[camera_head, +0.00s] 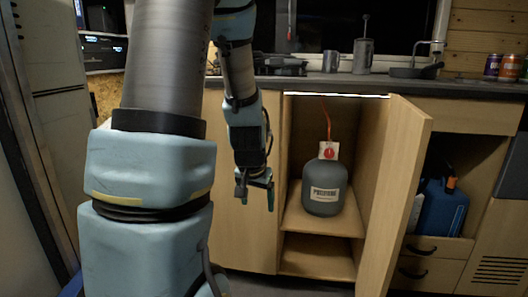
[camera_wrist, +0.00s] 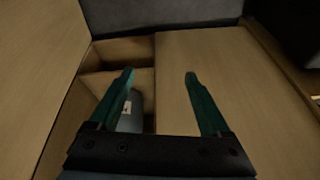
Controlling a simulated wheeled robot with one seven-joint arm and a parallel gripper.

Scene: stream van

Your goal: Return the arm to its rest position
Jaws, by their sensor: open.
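My arm (camera_head: 150,167) fills the left of the head view, bent so that its wrist hangs down in front of the cabinet. My gripper (camera_head: 256,192) points downward, to the left of the open cupboard. In the wrist view my gripper (camera_wrist: 160,75) has its two green fingers spread wide with nothing between them. A grey gas bottle (camera_head: 323,189) with a red valve and hose stands upright on the cupboard shelf, apart from my gripper. Part of it shows behind the left finger in the wrist view (camera_wrist: 131,120).
The cupboard door (camera_head: 396,190) stands open to the right of the bottle. A blue container (camera_head: 445,207) sits in an open compartment farther right. A white cabinet (camera_head: 45,80) stands at the left.

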